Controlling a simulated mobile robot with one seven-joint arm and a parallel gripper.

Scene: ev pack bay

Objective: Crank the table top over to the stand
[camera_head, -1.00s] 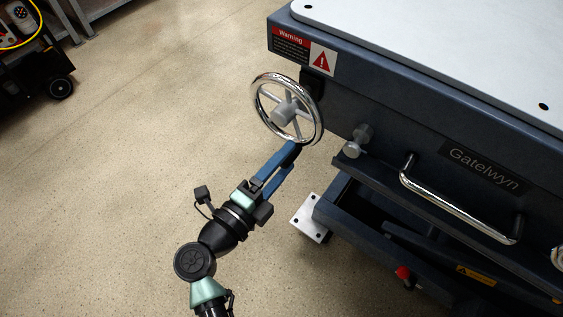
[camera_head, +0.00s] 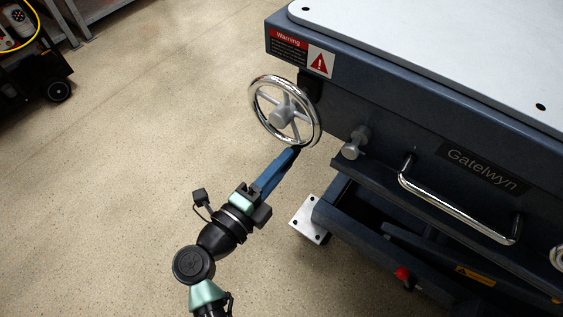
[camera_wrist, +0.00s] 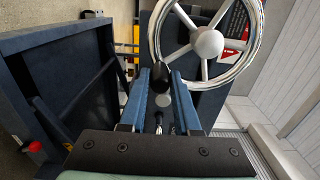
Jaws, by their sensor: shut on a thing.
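The chrome handwheel (camera_head: 283,112) with a grey hub is mounted on the side of the dark blue table; it also shows in the wrist view (camera_wrist: 208,42). The pale table top (camera_head: 450,50) lies above it. My gripper (camera_head: 293,153) is at the wheel's lower rim. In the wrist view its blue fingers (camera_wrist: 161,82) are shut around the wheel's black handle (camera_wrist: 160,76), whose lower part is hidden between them. The stand cannot be made out for certain in these views.
A grey clamp knob (camera_head: 353,147) and a chrome bar handle (camera_head: 455,205) stick out to the right of the wheel. An open lower frame with a metal foot plate (camera_head: 310,219) lies below. A black cart (camera_head: 40,70) stands far left. Floor between is clear.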

